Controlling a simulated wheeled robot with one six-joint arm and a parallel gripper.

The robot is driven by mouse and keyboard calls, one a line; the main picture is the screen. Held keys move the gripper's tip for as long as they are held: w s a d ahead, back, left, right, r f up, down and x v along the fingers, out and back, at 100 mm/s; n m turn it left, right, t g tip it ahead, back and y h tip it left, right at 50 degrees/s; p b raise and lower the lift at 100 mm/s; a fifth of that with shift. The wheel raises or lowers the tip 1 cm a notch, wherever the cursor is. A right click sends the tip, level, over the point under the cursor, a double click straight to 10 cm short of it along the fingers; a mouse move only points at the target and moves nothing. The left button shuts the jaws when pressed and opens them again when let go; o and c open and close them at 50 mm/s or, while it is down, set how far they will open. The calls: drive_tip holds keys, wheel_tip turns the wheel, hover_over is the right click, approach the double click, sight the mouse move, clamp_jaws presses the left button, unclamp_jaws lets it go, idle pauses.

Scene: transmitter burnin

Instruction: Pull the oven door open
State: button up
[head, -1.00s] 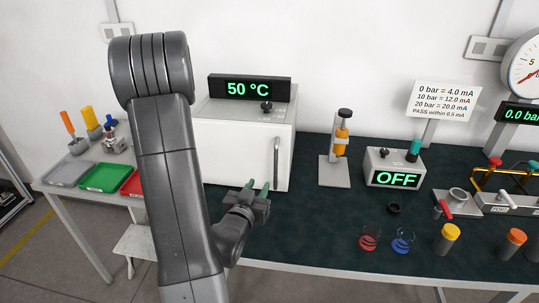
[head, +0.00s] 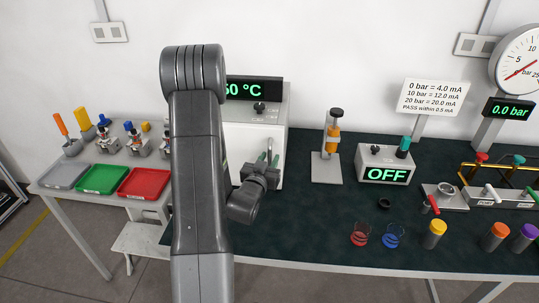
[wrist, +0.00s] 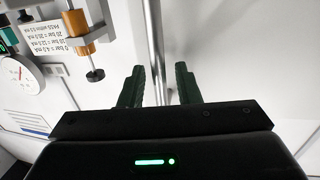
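The white oven (head: 240,140) stands on the dark bench, partly hidden behind my arm. Its door looks shut in the head view. The door's metal handle (wrist: 152,40) is an upright bar in the wrist view, and it runs down between my two green fingers. In the head view the handle (head: 270,146) is seen just above the fingertips. My gripper (head: 268,161) is in front of the right side of the door. Its fingers, also in the wrist view (wrist: 158,85), are apart, with gaps on both sides of the bar.
A stand with an orange part (head: 332,143) and a box reading OFF (head: 386,165) stand right of the oven. Grey, green (head: 102,179) and red trays lie at left. Coloured rings and capped cylinders (head: 435,235) stand along the bench front.

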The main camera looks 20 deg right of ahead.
drive_tip(key=shift+w+d, duration=0.3)
drive_tip(key=shift+c, duration=0.4)
clamp_jaws()
